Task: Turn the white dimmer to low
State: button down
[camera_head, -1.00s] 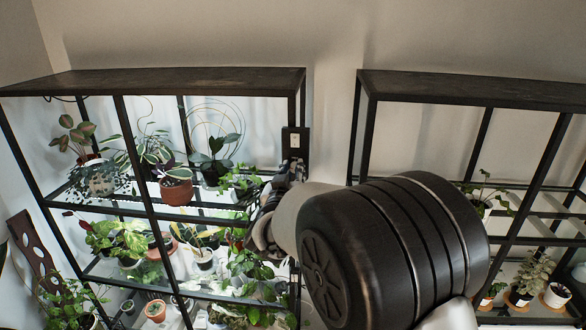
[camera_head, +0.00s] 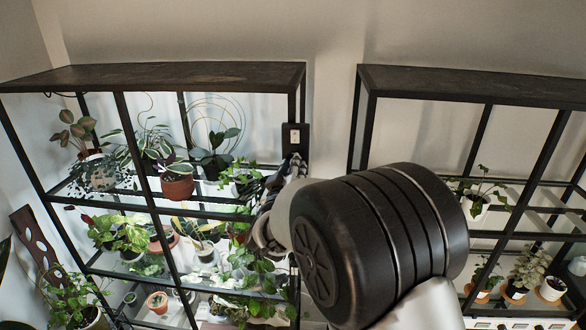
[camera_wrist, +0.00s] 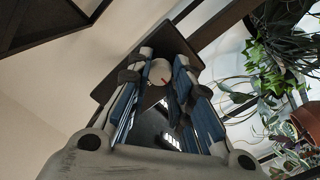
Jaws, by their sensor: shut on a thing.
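In the head view my gripper (camera_head: 288,170) is at the lower part of the dark panel (camera_head: 295,138) by the left shelf's right post. The knob is hidden there by my gripper. A small pale fitting (camera_head: 294,136) shows higher on the panel.
A lit black-framed shelf (camera_head: 170,75) full of potted plants stands left, with leaves (camera_head: 240,178) close to my gripper. Another black shelf (camera_head: 480,86) with plants stands right. Bare wall (camera_head: 330,110) shows between them. My arm covers the lower middle of the head view.

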jog(key=shift+f, duration=0.1)
jog(key=c, duration=1.4)
grip_release()
jog(key=s+a, duration=0.1)
jog(key=s, duration=1.1)
